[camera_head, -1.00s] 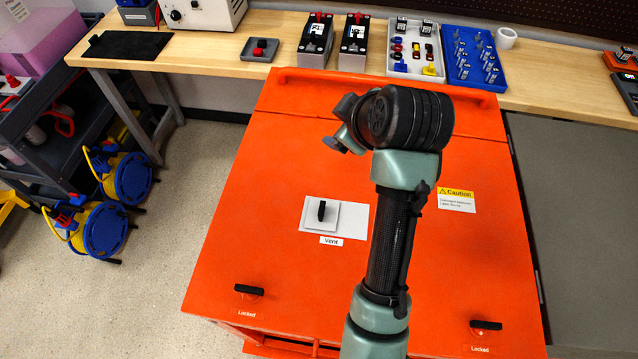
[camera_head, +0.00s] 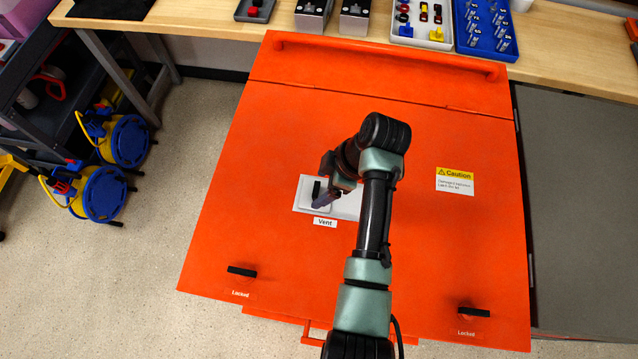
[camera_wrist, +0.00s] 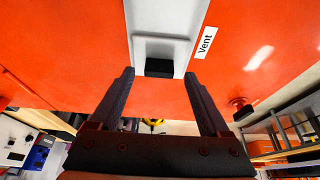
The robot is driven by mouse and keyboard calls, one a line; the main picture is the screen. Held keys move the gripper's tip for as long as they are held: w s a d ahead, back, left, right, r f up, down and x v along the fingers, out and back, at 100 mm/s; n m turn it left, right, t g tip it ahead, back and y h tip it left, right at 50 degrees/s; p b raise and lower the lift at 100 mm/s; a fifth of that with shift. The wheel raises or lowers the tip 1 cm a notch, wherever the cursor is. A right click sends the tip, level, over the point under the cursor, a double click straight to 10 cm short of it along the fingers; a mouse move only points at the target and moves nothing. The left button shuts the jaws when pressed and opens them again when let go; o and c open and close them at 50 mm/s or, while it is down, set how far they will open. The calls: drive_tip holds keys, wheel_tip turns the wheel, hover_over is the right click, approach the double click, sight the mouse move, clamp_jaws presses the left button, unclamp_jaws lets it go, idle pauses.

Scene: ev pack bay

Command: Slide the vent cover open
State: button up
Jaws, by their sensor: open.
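The vent cover (camera_head: 308,203) is a pale square plate with an upright black handle (camera_head: 316,190). It lies at the left end of a white strip (camera_head: 348,205) on the orange lid, above the "Vent" label (camera_head: 325,223). In the wrist view the cover (camera_wrist: 174,48) and its black handle (camera_wrist: 159,68) show just beyond my fingers. My gripper (camera_wrist: 159,85) is open and empty, its two fingers apart on either side of the handle's line. In the head view my gripper (camera_head: 326,200) is beside the handle and hides part of the cover and strip. I cannot tell whether it touches.
The orange lid (camera_head: 270,150) is mostly flat and clear. Black latches marked "Locked" sit at its front left (camera_head: 242,271) and front right (camera_head: 474,312). A caution label (camera_head: 455,181) is at right. A wooden bench (camera_head: 570,60) with parts trays stands behind.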

drive_tip(key=shift+x, duration=1.1)
drive_tip(key=shift+w, duration=0.1)
clamp_jaws()
idle(0.6)
